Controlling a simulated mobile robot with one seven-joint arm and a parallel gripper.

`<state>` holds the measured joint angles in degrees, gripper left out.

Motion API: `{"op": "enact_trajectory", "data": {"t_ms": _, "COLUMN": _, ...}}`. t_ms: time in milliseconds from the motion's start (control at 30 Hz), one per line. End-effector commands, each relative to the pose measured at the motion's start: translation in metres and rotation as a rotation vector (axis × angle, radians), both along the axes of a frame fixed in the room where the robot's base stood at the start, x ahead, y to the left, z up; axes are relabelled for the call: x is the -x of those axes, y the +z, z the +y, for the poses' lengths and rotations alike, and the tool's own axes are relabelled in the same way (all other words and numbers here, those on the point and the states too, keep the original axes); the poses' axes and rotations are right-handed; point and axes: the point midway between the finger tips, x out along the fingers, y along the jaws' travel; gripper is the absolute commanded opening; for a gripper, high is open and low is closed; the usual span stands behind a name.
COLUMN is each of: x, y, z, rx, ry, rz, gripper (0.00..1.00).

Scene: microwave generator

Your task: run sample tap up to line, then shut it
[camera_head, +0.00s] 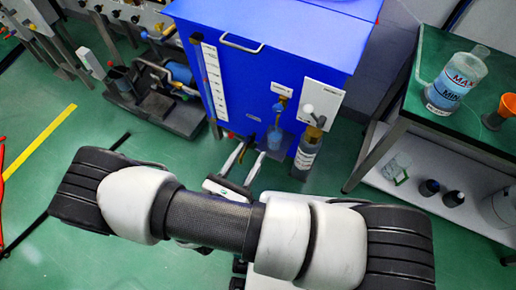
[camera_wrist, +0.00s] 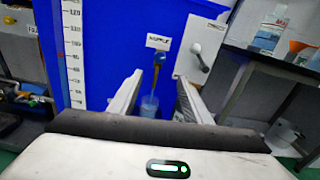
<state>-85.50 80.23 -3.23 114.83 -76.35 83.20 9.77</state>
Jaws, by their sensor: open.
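The sample tap (camera_head: 279,105) sticks out of the front of the blue tank (camera_head: 270,70). In the wrist view the tap (camera_wrist: 157,65) is brass-coloured with a blue part, below a small "SAMPLE" label (camera_wrist: 158,42). A small bluish cup (camera_wrist: 149,105) stands below the tap; it also shows in the head view (camera_head: 274,138). Its line and liquid level are too small to tell. My gripper (camera_wrist: 159,77) is open and empty, its fingers pointing at the tank, with the tap and cup seen between them. In the head view my gripper (camera_head: 254,147) is in front of the cup, apparently not touching it.
A white panel with a grey lever (camera_wrist: 199,58) is right of the tap. A grey cylinder (camera_head: 307,152) stands below it. A scale strip (camera_wrist: 73,50) runs down the tank's left. A green-topped bench (camera_head: 420,100) with a bottle (camera_head: 456,82) is at the right. Pump equipment (camera_head: 160,95) stands left.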

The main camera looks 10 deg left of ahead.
Motion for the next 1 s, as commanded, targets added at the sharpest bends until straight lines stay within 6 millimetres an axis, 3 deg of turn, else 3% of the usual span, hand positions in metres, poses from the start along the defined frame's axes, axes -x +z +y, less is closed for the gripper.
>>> {"op": "enact_trajectory", "data": {"t_ms": 267, "x": -0.001, "y": -0.004, "z": 0.0, "rx": 0.0, "ry": 0.003, "rz": -0.002, "gripper": 0.45}}
{"op": "enact_trajectory", "data": {"t_ms": 433, "x": -0.015, "y": -0.001, "z": -0.006, "rx": 0.0, "ry": -0.003, "rz": -0.001, "gripper": 0.45}}
{"op": "enact_trajectory", "data": {"t_ms": 1000, "x": -0.128, "y": -0.002, "z": -0.047, "rx": 0.001, "ry": -0.004, "rz": -0.002, "gripper": 0.45}}
